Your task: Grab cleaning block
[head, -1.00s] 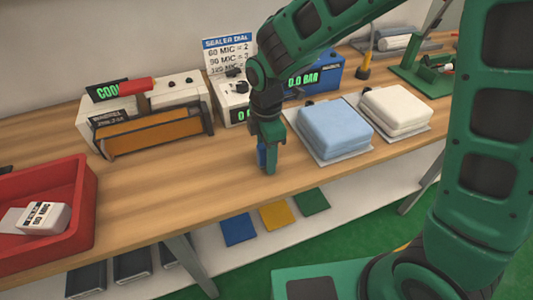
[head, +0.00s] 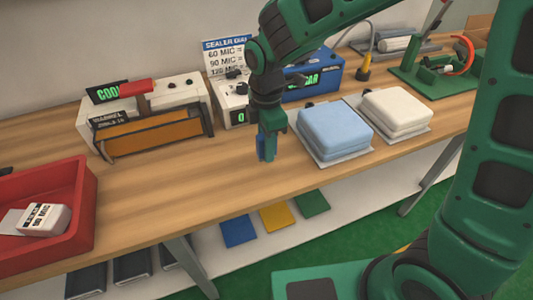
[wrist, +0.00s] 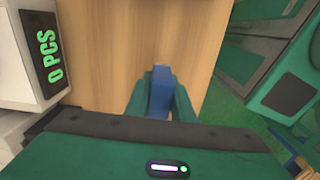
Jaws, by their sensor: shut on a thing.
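The cleaning block (wrist: 161,92) is a small blue block, held between the two green fingers of my gripper (wrist: 160,98) in the wrist view. In the head view my gripper (head: 267,148) points down over the wooden bench, and a strip of the blue block (head: 261,147) shows at its left side. My gripper is shut on the block. The fingers cover part of it, and I cannot tell for sure whether it clears the bench top.
A light blue folded mattress (head: 335,130) and a white one (head: 397,110) lie right of my gripper. An orange-fronted sealer (head: 155,133) and a dial box (head: 232,108) stand behind. A red bin (head: 75,205) is at left. Bare bench (head: 180,185) lies between.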

